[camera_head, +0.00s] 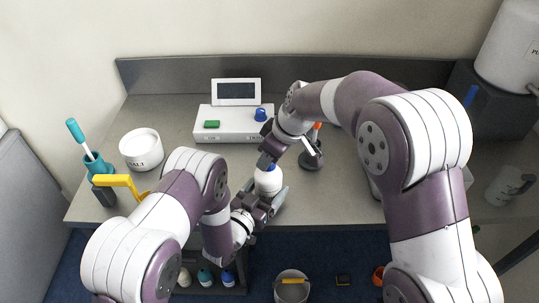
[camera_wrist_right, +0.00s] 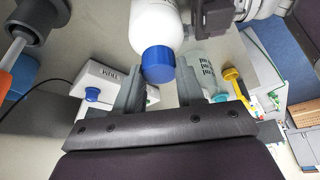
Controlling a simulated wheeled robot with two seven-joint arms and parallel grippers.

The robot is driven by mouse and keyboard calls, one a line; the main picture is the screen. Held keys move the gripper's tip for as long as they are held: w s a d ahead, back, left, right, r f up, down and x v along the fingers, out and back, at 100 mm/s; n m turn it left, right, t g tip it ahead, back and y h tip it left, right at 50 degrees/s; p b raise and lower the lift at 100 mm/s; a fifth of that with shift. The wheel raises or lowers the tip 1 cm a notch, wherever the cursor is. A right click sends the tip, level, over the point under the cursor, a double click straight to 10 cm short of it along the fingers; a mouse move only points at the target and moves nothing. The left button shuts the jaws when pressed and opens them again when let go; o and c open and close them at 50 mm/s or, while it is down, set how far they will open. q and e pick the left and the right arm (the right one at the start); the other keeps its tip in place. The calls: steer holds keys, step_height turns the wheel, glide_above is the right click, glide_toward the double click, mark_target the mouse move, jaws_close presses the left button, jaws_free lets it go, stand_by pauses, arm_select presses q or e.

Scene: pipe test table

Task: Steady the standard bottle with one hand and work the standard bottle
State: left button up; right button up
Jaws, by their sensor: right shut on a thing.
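The standard bottle (camera_head: 268,186) is white with a blue cap and stands near the front edge of the grey table. My right gripper (camera_head: 268,162) comes down from above and is shut on the blue cap. The right wrist view shows the cap (camera_wrist_right: 158,64) between its fingertips (camera_wrist_right: 158,82), with the white bottle body (camera_wrist_right: 155,24) beyond. My left gripper (camera_head: 264,195) is low at the bottle, its fingers on either side of the body. Whether they press on it cannot be told.
Behind is a white device (camera_head: 228,123) with a screen, a green block and a blue knob. A dark stand (camera_head: 311,158) is right of the bottle. At the left are a white bowl (camera_head: 141,148), a teal holder (camera_head: 98,166) and a yellow handle (camera_head: 122,181). Bottles and a bucket (camera_head: 291,290) sit below.

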steer(key=n+g, duration=0.1)
steer(key=n, duration=0.3)
steer(key=shift+n+g+y, duration=0.3)
steer(key=shift+g, duration=0.1)
steer(key=o, duration=1.2)
steer(key=shift+o, duration=0.2)
steer(key=shift+w, duration=0.1)
steer(key=shift+d+r, duration=0.1)
steer(key=d, duration=0.4)
steer(key=s+d, duration=0.1)
steer(key=d, duration=0.3)
steer(key=s+d, duration=0.1)
steer(key=d, duration=0.3)
steer(key=shift+s+r, duration=0.15)
steer(key=shift+r, duration=0.25)
steer(key=s+a+r+m+t+h, duration=0.3)
steer(key=a+r+m+t+h, duration=0.1)
steer(key=a+r+m, duration=0.75)
steer(key=w+f+m, duration=0.1)
steer(key=f, duration=0.3)
steer(key=w+f+m, duration=0.1)
steer(key=w+f, duration=0.1)
steer(key=f, duration=0.2)
steer(key=w+a+f+m, duration=0.1)
steer(key=w+f, duration=0.1)
steer(key=f, duration=0.2)
steer(key=shift+f, duration=0.25)
